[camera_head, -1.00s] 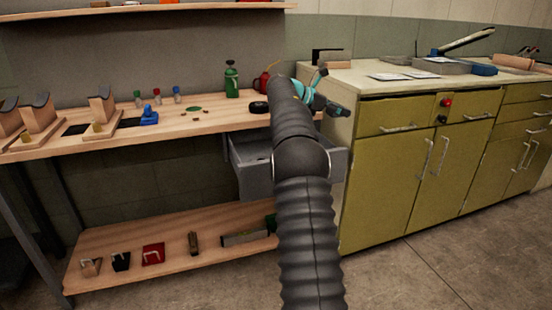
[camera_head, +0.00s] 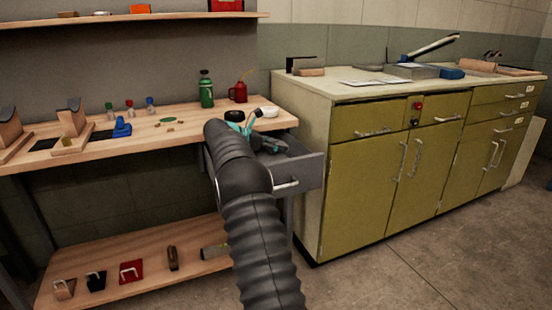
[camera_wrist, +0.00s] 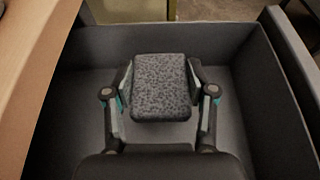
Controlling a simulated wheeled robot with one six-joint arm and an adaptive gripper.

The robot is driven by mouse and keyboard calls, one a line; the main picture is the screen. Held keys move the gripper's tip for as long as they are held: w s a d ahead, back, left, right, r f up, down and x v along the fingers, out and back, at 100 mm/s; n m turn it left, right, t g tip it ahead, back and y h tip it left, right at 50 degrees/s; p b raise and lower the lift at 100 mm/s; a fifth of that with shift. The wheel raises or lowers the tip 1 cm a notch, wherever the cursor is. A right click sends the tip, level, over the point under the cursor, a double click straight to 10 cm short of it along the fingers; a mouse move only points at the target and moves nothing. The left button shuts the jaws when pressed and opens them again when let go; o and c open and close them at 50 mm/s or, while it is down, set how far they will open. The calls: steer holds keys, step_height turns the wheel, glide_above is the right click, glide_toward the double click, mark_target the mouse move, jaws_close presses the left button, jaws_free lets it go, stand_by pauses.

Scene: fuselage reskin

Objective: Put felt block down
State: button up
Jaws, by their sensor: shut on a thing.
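The felt block (camera_wrist: 162,85) is a grey speckled block with rounded edges, seen in the middle of the wrist view. My gripper (camera_wrist: 161,88) is shut on it, one finger against each side. The block is over the open grey drawer (camera_wrist: 267,65), inside the outline of its walls. I cannot tell whether it touches the drawer floor. In the head view my gripper (camera_head: 272,145) is at the open drawer (camera_head: 312,168) under the bench's right end, and the block is hidden there.
The wooden bench top (camera_head: 190,128) lies left of the drawer, with a green bottle (camera_head: 206,90), a red oil can (camera_head: 238,92) and a black roll (camera_head: 234,115). The olive cabinet (camera_head: 365,190) stands close on the right. The drawer floor around the block looks bare.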

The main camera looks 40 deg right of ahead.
steer(key=shift+a+f, duration=0.2)
steer(key=shift+f, duration=1.9)
steer(key=shift+f, duration=0.6)
steer(key=o, duration=1)
steer(key=shift+r, duration=0.1)
steer(key=shift+r, duration=0.3)
steer(key=v, duration=1.2)
steer(key=shift+w+r, duration=0.1)
steer(key=shift+r, duration=0.1)
